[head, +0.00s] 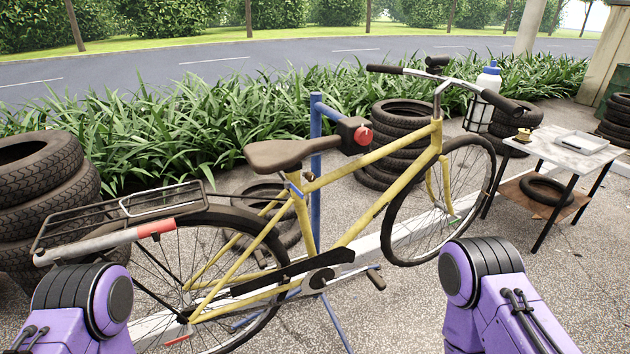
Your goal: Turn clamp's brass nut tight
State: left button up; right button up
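A dark stand clamp (350,131) with a round red knob sits at the top of a blue post (316,150), at the yellow bicycle's frame (397,160). I cannot make out a brass nut on it. A small brass-coloured piece (523,135) sits on the left part of the small table; it is too small to tell what it is. Only my purple arm links show at the bottom left and bottom right. Both grippers are out of view.
The bicycle with its saddle (292,154) and rear rack (160,200) fills the middle. A grey tube with a red end (110,240) lies along the rack. The small table (548,150) at right holds a tray (582,142). Tyre stacks (45,190) stand around.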

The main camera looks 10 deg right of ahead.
aim_at(310, 177)
jog(key=k, duration=0.5)
jog(key=z, duration=1.85)
jog(key=i, duration=1.3)
jog(key=u, duration=2)
